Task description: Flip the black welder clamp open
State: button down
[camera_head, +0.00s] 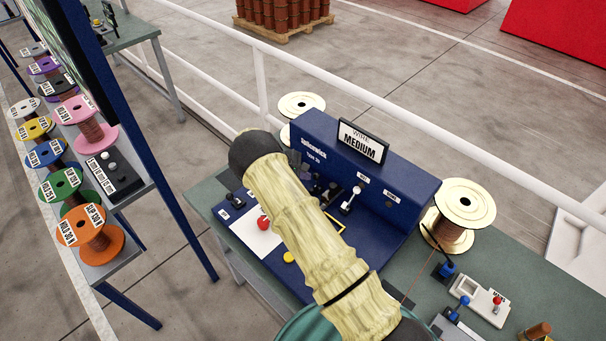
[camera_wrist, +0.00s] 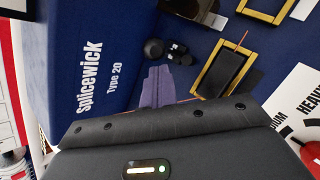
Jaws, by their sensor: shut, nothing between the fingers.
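The blue welder (camera_head: 400,203), marked Splicewick Type 20, stands on the green bench. In the wrist view its blue face (camera_wrist: 105,75) fills the left and top. A black flat plate (camera_wrist: 228,70), which looks like the welder clamp, lies within a yellow frame (camera_wrist: 203,84). It seems to lie down, but I cannot tell surely. A copper wire runs by it. My gripper (camera_wrist: 158,88) is shut and empty, its grey-purple fingers left of the plate and apart from it. In the head view my arm hides much of the clamp area.
A black knobbed part (camera_wrist: 155,48) sits just beyond my fingertips. A second yellow frame (camera_wrist: 265,12) lies at the top. A lever (camera_head: 351,200) stands on the welder. A wire spool (camera_head: 452,215) is at right. A rack of coloured spools (camera_head: 90,235) stands left.

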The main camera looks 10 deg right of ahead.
jog(key=shift+w+d+r+g+y+b, duration=0.25)
jog(key=shift+w+d+g+y+b, duration=0.25)
jog(key=shift+y, duration=0.2)
dwell(0.5)
jog(key=shift+g+y, duration=0.3)
jog(key=shift+y, duration=0.2)
jog(key=w+d+b, duration=0.1)
jog(key=b, duration=0.1)
jog(key=w+d+b, duration=0.1)
jog(key=d+b, duration=0.1)
jog(key=w+d+b, duration=0.1)
jog(key=b, duration=0.1)
jog(key=shift+d+r, duration=0.2)
jog(key=shift+d, duration=0.1)
jog(key=shift+s+a, duration=0.1)
jog(key=shift+s+a+f, duration=0.1)
jog(key=shift+a+f, duration=0.2)
jog(key=shift+s+a+f, duration=0.15)
jog(key=shift+s+a, duration=0.1)
jog(key=shift+a, duration=0.05)
